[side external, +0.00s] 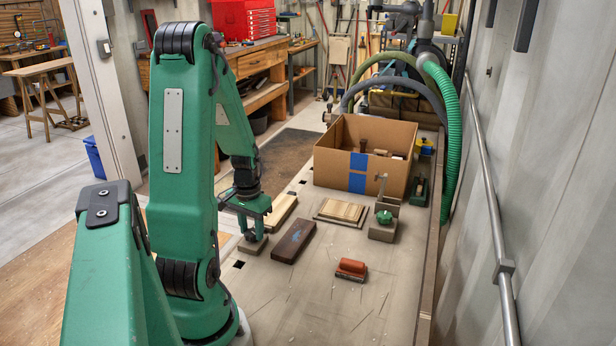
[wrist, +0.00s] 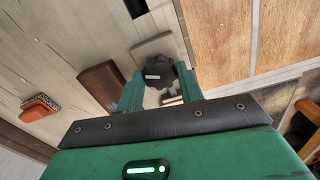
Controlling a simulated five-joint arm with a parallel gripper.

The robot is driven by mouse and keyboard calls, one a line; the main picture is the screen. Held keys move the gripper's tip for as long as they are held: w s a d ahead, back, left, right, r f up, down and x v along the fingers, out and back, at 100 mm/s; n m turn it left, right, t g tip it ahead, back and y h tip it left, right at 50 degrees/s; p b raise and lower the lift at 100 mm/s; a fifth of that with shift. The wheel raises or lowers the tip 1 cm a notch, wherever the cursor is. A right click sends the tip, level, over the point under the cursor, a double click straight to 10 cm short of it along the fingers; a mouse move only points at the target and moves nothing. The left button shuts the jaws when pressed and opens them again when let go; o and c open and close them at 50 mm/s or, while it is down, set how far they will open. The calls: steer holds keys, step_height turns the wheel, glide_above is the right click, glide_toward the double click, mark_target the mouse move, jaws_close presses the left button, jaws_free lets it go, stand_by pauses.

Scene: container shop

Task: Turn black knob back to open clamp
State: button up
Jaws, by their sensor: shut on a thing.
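The black knob (side external: 250,236) sits on a grey clamp block (side external: 253,247) near the left edge of the bench. My gripper (side external: 251,231) is lowered over it from above. In the wrist view the knob (wrist: 159,74) shows as a dark lobed disc with a pale mark on it. It lies between the two green fingers of my gripper (wrist: 160,87), which are shut on it. The grey block (wrist: 152,46) extends beyond the knob. The clamp's jaw is partly hidden, and I cannot tell how far it is open.
A dark brown block (side external: 294,242) lies just right of the clamp, and a pale board (side external: 281,209) behind it. Stacked wood (side external: 341,211), a green-knobbed clamp (side external: 383,228), an orange-topped block (side external: 351,269) and a cardboard box (side external: 337,166) stand farther right. The front bench is clear.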

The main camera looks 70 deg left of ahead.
steer(key=shift+n, duration=0.4)
steer(key=n, duration=1)
steer(key=shift+n, duration=0.3)
steer(key=n, duration=0.5)
steer(key=shift+r, duration=0.1)
steer(key=n, duration=0.5)
steer(key=shift+n, duration=0.4)
steer(key=o, duration=1)
steer(key=shift+r, duration=0.1)
